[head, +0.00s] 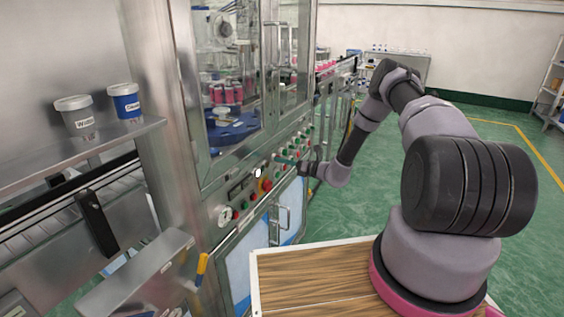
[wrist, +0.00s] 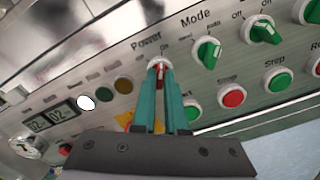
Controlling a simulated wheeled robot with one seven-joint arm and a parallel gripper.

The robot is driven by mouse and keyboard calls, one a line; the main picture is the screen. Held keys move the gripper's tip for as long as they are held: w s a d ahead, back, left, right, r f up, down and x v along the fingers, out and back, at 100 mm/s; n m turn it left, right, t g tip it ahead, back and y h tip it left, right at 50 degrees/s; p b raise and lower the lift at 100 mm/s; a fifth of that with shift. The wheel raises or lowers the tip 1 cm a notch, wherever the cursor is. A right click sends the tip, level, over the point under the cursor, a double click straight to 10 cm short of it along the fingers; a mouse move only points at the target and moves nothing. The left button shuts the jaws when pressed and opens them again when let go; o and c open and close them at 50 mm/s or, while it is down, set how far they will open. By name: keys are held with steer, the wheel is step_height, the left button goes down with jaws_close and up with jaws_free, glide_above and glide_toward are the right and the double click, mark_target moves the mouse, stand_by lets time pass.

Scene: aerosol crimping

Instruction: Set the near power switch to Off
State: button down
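The near power switch (wrist: 160,77) is a red handle on a pale round base under the "Power" label on the machine's slanted panel. The teal fingers of my gripper (wrist: 159,72) are at the switch in the wrist view, one on each side of the red handle and close against it. The "On" mark shows just above it. Which mark the handle points to is hard to tell. In the head view my gripper (head: 277,158) reaches left to the panel, and its fingertips hide the switch.
Green mode knobs (wrist: 207,50), a red stop button (wrist: 231,96) and a green button (wrist: 279,81) sit to the right. A yellow-backed emergency button (head: 265,185) is close by, partly behind a finger in the wrist view. Door handles (head: 283,221) stick out below.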

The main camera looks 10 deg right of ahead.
steer(key=shift+n, duration=0.4)
steer(key=n, duration=1.1)
steer(key=shift+d, duration=0.1)
stand_by(0.5)
steer(key=c, duration=0.9)
jaws_free()
steer(key=shift+c, duration=0.2)
steer(key=shift+d, duration=0.1)
steer(key=v, duration=1)
steer(key=shift+s+d, duration=0.2)
steer(key=shift+d, duration=0.05)
